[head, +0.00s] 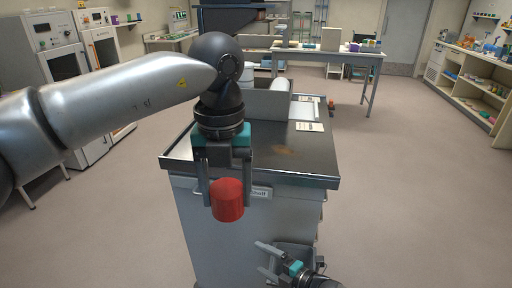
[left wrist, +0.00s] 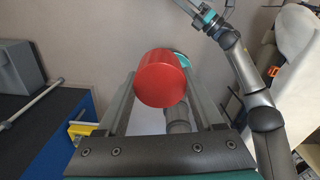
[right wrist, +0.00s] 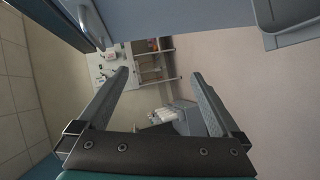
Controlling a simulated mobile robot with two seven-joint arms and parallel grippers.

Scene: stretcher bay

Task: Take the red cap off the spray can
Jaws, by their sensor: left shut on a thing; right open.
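The red cap (head: 228,201) is a plain red cylinder held between the fingers of my left gripper (head: 224,190), which points down in front of the cart's near edge. In the left wrist view the red cap (left wrist: 161,80) sits between the two fingertips, its round end facing the camera. I cannot make out a spray can body in any view. My right gripper (head: 263,258) is low at the bottom of the head view, by the cart's front right. Its fingers (right wrist: 160,75) are apart and empty in the right wrist view.
A grey cart (head: 285,160) with a dark top stands right behind my left gripper. On it are a grey box (head: 266,103) and a paper card (head: 310,127). A workbench (head: 325,55) stands farther back, shelves (head: 470,85) at right. Open floor lies right of the cart.

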